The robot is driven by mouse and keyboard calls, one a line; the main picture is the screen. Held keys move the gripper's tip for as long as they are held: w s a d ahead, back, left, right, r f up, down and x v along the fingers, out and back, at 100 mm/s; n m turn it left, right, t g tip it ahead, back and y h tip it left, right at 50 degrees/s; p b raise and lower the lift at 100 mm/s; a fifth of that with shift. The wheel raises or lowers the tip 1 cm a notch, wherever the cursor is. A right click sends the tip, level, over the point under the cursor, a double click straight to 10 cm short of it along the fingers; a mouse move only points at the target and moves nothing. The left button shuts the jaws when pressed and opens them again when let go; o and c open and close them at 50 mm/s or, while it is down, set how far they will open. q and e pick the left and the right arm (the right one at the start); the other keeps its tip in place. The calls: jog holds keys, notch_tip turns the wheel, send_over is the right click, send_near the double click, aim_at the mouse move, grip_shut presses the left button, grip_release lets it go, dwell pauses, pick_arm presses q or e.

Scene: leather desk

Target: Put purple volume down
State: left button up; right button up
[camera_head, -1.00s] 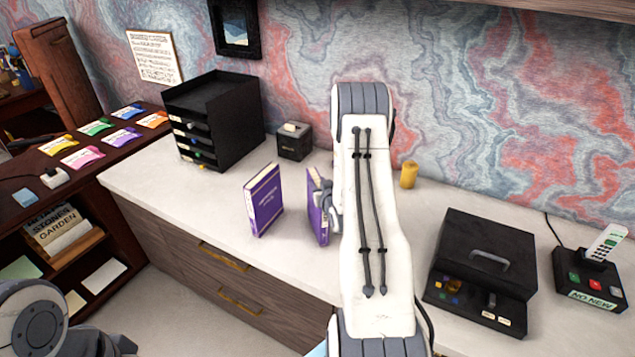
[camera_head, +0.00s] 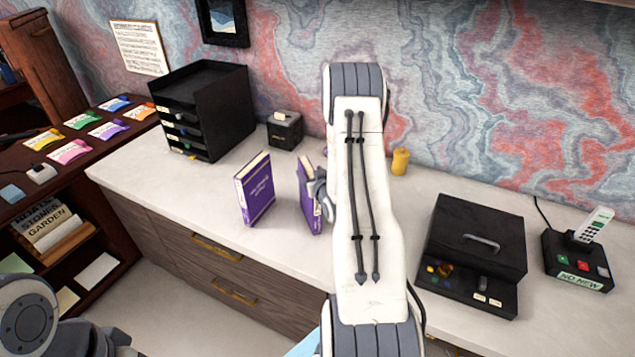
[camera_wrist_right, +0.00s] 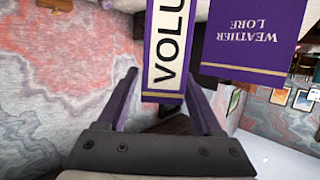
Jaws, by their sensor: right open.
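Two purple books stand on the white desktop in the head view. The left purple book (camera_head: 256,191) stands by itself with its cover showing. The right purple volume (camera_head: 307,205) stands beside it, a small gap away, partly covered by my right gripper (camera_head: 322,190). In the right wrist view, the open fingers of my right gripper (camera_wrist_right: 163,100) are on either side of a spine lettered "VOLU" (camera_wrist_right: 166,60). I cannot tell whether they touch it. A purple cover reading "Weather Lore" (camera_wrist_right: 257,35) shows beyond. My left gripper is out of view; only part of the left arm shows.
A black tray stack (camera_head: 207,105) and a small black box (camera_head: 285,130) stand behind the books. A yellow cylinder (camera_head: 400,161), a black case (camera_head: 473,250) and a phone base (camera_head: 577,262) are to the right. The desktop left of the books is clear.

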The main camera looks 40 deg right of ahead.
jog(key=b+v, duration=0.2)
jog(key=v, duration=0.8)
jog(key=shift+s, duration=0.15)
